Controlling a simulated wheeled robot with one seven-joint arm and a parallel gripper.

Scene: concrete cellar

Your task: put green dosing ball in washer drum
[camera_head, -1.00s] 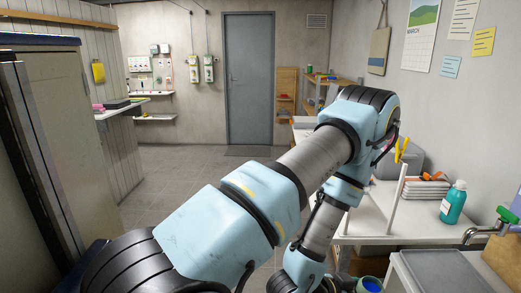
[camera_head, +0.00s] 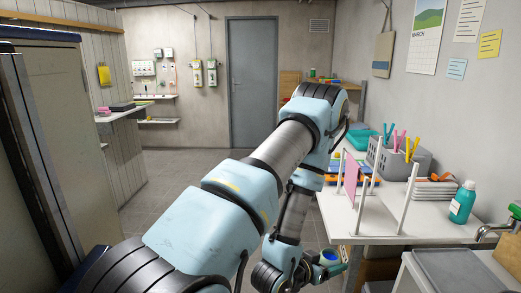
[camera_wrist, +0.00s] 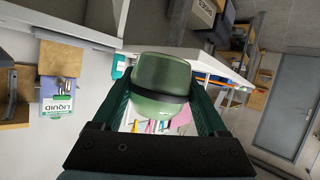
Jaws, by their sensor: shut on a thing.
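The green dosing ball (camera_wrist: 161,78) is rounded, with a dark band around it. In the wrist view it sits between the two fingers of my gripper (camera_wrist: 162,95), which is shut on it. The gripper holds it up clear of the table behind. In the head view my arm reaches forward and its end hangs low, left of the white table; the ball cannot be made out clearly there. I cannot make out a washer drum in either view.
The white table (camera_head: 395,224) at right holds a grey crate with coloured pegs (camera_head: 400,160), a rack with a pink sheet (camera_head: 351,181) and a teal bottle (camera_head: 462,203). A tall cabinet (camera_head: 48,145) stands at left. The floor (camera_head: 175,185) toward the grey door (camera_head: 252,82) is clear.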

